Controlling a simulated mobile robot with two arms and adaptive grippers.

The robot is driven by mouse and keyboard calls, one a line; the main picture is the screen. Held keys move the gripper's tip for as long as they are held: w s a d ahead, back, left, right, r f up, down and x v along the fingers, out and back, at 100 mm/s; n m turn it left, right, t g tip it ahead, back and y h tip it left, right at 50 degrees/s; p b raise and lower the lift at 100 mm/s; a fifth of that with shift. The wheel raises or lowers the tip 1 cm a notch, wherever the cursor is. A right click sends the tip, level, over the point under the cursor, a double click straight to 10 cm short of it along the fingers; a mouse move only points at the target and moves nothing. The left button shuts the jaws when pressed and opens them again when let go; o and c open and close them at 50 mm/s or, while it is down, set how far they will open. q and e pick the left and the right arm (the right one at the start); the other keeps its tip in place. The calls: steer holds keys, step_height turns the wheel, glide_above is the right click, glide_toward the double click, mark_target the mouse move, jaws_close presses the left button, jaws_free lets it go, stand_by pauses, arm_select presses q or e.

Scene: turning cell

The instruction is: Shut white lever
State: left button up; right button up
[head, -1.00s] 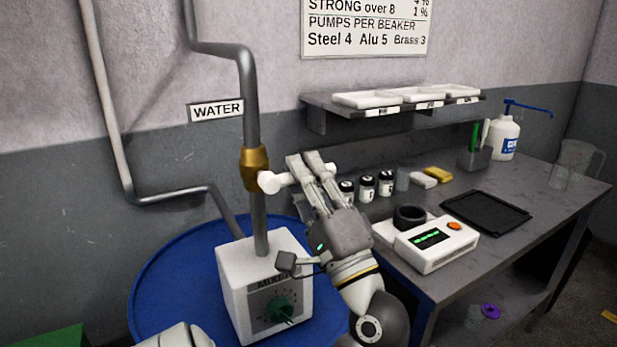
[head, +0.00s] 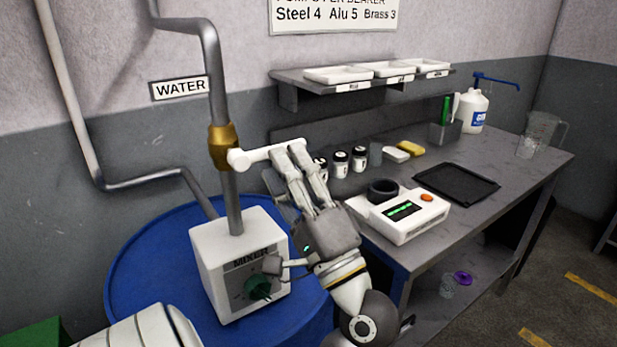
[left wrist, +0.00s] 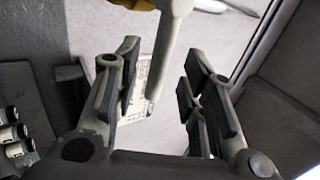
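The white lever (head: 265,155) sticks out to the right, roughly level, from a brass valve (head: 222,147) on the upright grey pipe below the WATER sign. My left gripper (head: 290,150) is at the lever's free end, with its fingertips just below and in front of it. In the left wrist view the two fingers (left wrist: 163,75) are apart, and the lever (left wrist: 172,40) comes down from the top into the gap between them. I cannot tell whether a finger touches it. My right gripper is not in view.
A white MIXER box (head: 215,265) with a green knob stands on a blue drum (head: 130,270) below the valve. The bench (head: 470,195) at the right holds a scale (head: 408,215), a black tray (head: 457,184) and small jars. A shelf (head: 365,80) hangs behind the gripper.

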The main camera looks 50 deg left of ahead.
arm_select(q)
steer(key=v, duration=0.8)
steer(key=shift+d, duration=0.15)
